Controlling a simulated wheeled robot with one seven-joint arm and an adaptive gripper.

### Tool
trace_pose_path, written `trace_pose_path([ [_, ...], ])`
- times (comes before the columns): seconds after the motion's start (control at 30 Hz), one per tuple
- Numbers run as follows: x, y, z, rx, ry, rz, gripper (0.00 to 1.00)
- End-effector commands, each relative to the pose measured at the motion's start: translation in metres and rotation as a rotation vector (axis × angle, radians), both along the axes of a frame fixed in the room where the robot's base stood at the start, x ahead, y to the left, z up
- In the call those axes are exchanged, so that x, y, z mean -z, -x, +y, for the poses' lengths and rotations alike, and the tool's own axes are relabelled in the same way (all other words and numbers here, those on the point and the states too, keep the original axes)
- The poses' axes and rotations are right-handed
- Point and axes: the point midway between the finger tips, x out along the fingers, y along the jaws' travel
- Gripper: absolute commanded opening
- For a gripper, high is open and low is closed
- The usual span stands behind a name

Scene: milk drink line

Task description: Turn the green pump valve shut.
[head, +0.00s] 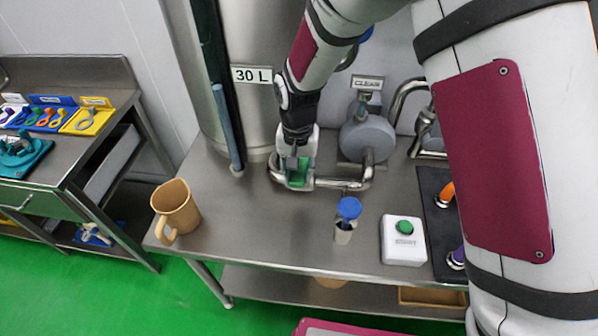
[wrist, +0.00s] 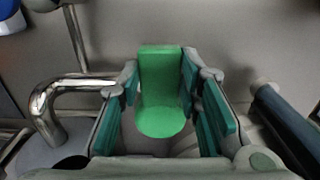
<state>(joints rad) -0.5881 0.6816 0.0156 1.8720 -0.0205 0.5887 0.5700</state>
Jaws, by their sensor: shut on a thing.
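The green pump valve (head: 297,177) sits on the steel pipe in front of the tall tank. In the wrist view its green handle (wrist: 160,85) stands between the two finger pads. My gripper (head: 294,165) reaches down over the valve from above and is shut on the handle. In the wrist view the gripper (wrist: 160,92) has a teal pad against each side of the handle. The valve's body below the handle is mostly hidden.
The steel pipe (head: 340,184) runs right to a grey pump (head: 367,138) marked CLEAR. A tan jug (head: 176,208), a blue-topped item (head: 348,210) and a white box with a green button (head: 403,240) stand on the steel table.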

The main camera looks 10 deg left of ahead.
Motion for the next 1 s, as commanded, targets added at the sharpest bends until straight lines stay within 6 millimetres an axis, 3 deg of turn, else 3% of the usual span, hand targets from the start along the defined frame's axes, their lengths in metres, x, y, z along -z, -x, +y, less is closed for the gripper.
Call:
trace_pose_path([
  [0.3, 0.0, 0.0, 0.001, 0.012, -0.004, 0.0, 0.0],
  [0.33, 0.0, 0.0, 0.001, 0.012, -0.004, 0.0, 0.34],
  [0.4, 0.0, 0.0, 0.001, 0.01, -0.004, 0.0, 0.5],
  [0.43, 0.0, 0.0, 0.001, 0.01, -0.004, 0.0, 0.52],
  [0.77, -0.002, 0.0, 0.001, 0.007, -0.003, -0.001, 0.52],
  [1.0, -0.035, -0.001, 0.001, 0.006, -0.005, -0.004, 0.52],
])
